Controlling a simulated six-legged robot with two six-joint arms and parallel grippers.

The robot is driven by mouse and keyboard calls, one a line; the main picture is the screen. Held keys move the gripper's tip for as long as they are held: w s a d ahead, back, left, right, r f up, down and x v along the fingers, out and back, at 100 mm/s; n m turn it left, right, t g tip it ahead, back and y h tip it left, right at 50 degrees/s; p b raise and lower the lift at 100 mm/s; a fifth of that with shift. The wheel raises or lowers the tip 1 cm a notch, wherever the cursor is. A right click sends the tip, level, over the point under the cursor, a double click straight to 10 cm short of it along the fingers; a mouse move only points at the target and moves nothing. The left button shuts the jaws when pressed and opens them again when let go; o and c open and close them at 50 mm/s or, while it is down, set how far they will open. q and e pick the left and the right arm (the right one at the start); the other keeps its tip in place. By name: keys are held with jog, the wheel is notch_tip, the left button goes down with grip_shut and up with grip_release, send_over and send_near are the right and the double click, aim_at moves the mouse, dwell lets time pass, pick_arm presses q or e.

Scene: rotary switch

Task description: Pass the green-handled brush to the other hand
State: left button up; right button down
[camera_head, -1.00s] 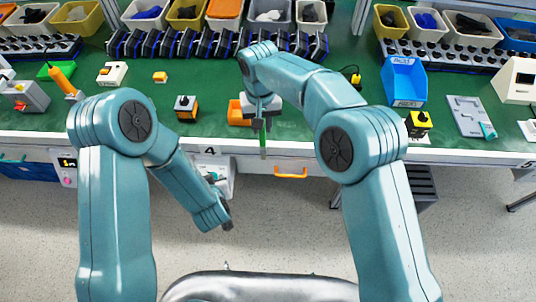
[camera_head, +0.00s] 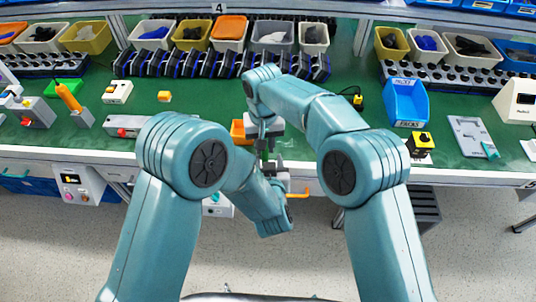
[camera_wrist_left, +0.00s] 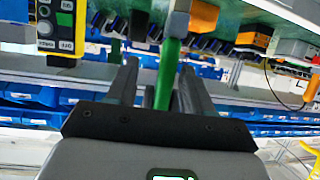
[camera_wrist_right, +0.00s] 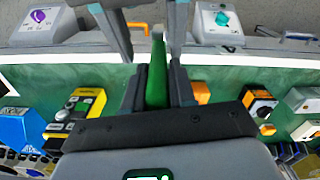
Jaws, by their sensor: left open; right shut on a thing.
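The brush's green handle (camera_wrist_right: 157,75) stands between the fingers of my right gripper (camera_wrist_right: 155,82), which is shut on it, in the right wrist view. The same handle (camera_wrist_left: 168,75) shows between the spread fingers of my left gripper (camera_wrist_left: 158,72) in the left wrist view. The left gripper is open, one finger on each side of the handle; I cannot tell whether either touches it. In the head view the right gripper (camera_head: 264,138) is just above the left gripper (camera_head: 271,165), close together at the bench's front edge. The brush is mostly hidden there, and its bristles are not clear.
An orange-handled tool (camera_head: 68,97) stands at left. Floor space is open before the bench.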

pick_arm(q)
jog(key=shift+x, duration=2.4)
jog(key=shift+s, duration=0.1)
jog(key=shift+c, duration=0.3)
pick_arm(e)
jog(key=shift+s, duration=0.1)
pick_arm(q)
jog(key=c, duration=0.5)
grip_shut()
pick_arm(e)
jog(key=shift+a, duration=0.1)
jog(key=c, duration=0.8)
grip_release()
jog(key=shift+c, duration=0.2)
jog(key=shift+r, duration=0.15)
